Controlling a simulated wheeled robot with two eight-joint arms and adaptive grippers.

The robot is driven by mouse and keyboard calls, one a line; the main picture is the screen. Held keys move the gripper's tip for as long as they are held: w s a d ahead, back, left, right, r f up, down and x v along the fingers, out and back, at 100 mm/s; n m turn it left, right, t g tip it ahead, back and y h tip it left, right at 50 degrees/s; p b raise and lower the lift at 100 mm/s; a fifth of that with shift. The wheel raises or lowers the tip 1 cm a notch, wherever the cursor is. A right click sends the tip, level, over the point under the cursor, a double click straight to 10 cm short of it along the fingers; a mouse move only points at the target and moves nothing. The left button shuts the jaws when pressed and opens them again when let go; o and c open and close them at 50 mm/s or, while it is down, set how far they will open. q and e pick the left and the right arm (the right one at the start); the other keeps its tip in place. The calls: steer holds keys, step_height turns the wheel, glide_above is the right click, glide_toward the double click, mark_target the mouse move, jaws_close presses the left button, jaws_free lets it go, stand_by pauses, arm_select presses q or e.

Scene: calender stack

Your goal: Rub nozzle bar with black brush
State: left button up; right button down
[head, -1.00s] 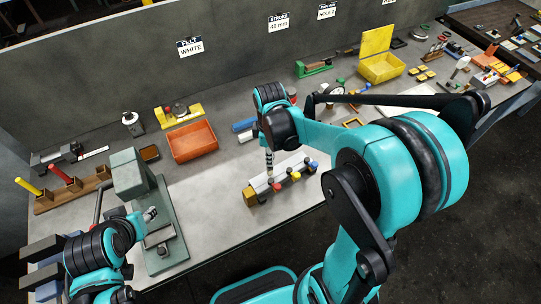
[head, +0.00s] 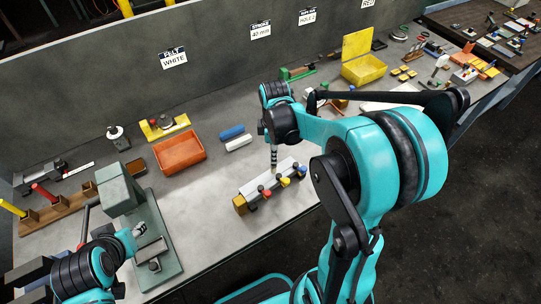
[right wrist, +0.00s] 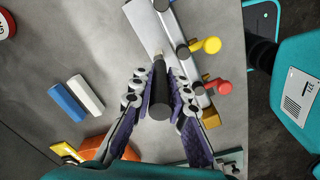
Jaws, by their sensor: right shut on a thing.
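The nozzle bar (head: 262,184) is a pale block with a yellow end and red, yellow and blue knobs, lying on the bench. It also shows in the right wrist view (right wrist: 165,32). My right gripper (head: 272,140) is above the bar, shut on the black brush (right wrist: 159,92). The brush points down at the bar, its pale tip over the bar's surface; I cannot tell whether it touches. My left gripper (head: 140,229) is at the lower left beside the green press, far from the bar; its jaws are too small to read.
The green press (head: 121,190) stands left of the bar. An orange tray (head: 180,152), a blue block (head: 231,132) and a white block (head: 239,143) lie behind. A yellow bin (head: 367,71) stands farther right. The bench front left of the bar is clear.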

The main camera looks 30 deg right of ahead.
steer(key=shift+w+d, duration=0.2)
steer(key=shift+d, duration=0.95)
steer(key=shift+r+p, duration=2.2)
steer(key=shift+r, duration=0.75)
step_height(320, 180, up, 3)
steer(key=shift+r+p, duration=0.1)
steer(key=shift+p, duration=1.05)
